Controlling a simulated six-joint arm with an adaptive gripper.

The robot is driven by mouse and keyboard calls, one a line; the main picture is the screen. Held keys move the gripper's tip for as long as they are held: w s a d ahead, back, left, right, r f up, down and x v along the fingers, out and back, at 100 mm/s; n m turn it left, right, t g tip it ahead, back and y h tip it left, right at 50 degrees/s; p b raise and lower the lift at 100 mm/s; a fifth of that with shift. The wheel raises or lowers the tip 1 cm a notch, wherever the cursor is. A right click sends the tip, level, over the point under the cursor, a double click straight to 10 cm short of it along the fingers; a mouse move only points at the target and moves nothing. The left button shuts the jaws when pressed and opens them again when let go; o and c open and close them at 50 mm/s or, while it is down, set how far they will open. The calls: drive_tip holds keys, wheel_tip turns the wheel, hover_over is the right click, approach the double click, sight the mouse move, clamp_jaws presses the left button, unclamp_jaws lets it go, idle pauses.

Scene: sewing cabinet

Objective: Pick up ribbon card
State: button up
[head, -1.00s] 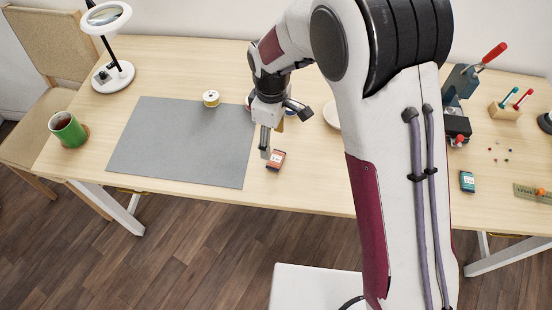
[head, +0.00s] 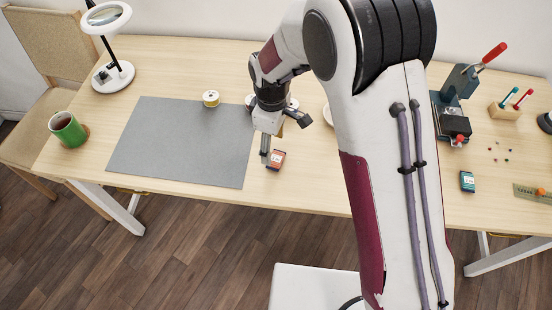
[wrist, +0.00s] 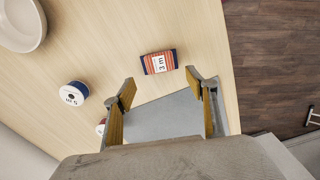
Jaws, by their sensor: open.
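The ribbon card (head: 276,160) is a small red-orange card with dark ends and a white label, lying on the table just right of the grey mat (head: 180,140). In the wrist view the ribbon card (wrist: 158,62) shows its "3 m" label and lies just beyond the fingertips, roughly centred between them. My gripper (head: 285,138) is above the table by the card, with one finger close to the card's left side. In the wrist view my gripper (wrist: 160,84) is open and nothing is between its fingers.
A blue-and-white spool (wrist: 74,94) and a pale dish (wrist: 20,25) stand near the card. A yellow-and-white spool (head: 211,98) is on the mat's far edge. A teal card (head: 467,181) lies farther right. The table's front edge is close to the ribbon card.

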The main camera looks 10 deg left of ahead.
sight(272, 155)
drive_tip(key=shift+s+f, duration=0.1)
drive_tip(key=shift+f, duration=2.5)
drive_tip(key=c, duration=0.7)
